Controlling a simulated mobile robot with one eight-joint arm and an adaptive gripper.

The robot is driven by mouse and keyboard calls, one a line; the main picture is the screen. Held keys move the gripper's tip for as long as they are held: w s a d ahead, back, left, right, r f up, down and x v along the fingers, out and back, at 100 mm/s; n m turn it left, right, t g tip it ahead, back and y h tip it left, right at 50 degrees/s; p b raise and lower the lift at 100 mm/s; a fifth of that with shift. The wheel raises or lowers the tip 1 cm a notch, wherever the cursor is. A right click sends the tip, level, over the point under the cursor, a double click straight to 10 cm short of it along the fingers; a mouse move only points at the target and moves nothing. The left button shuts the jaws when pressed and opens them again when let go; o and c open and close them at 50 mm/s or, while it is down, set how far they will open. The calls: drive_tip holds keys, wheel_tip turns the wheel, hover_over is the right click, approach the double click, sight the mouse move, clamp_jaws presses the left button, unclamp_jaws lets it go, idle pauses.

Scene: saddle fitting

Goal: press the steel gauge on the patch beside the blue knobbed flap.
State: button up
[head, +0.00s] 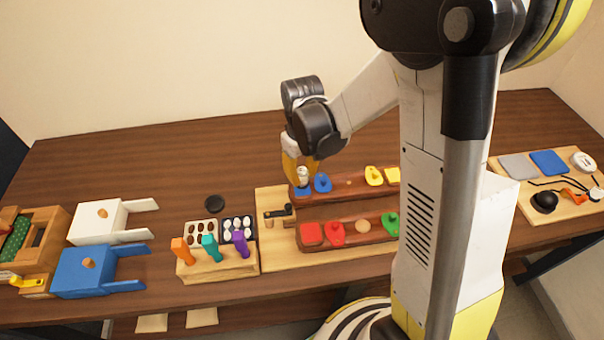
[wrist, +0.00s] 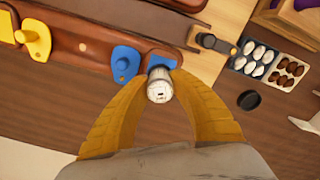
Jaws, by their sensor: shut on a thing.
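My gripper (head: 296,168) is shut on the steel gauge (head: 303,177), a short pale cylinder. In the wrist view the gauge (wrist: 160,91) stands between the two yellow fingers, its round marked face toward the camera. Its far end is over the blue patch (wrist: 161,59) on the brown bar; whether it touches cannot be told. The blue knobbed flap (wrist: 125,63) lies just left of the patch in the wrist view. In the head view the flap (head: 323,183) is right of the gauge, and the patch (head: 301,190) shows below it, partly hidden.
A yellow flap (wrist: 36,38) sits further along the same bar. A second bar in front holds a red patch (head: 311,233) and a red flap (head: 336,233). A black clamp (wrist: 214,43) is near the bar's end. A black disc (head: 214,203) lies on the table.

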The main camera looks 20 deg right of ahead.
sight(302, 171)
drive_tip(key=shift+f+b, duration=0.85)
drive_tip(key=shift+f, duration=0.1)
idle(0.6)
drive_tip(key=o, duration=1)
drive_tip(key=shift+o, duration=0.2)
wheel_tip(302, 171, up, 12)
drive_tip(key=shift+r, duration=0.1)
drive_tip(key=s+r+m+t+b, duration=0.1)
drive_tip(key=s+m+t+b, duration=0.2)
drive_tip(key=s+t, duration=0.4)
drive_tip(key=shift+s+r+b, duration=0.2)
drive_tip(key=shift+s+b, duration=0.5)
drive_tip(key=shift+s, duration=2.3)
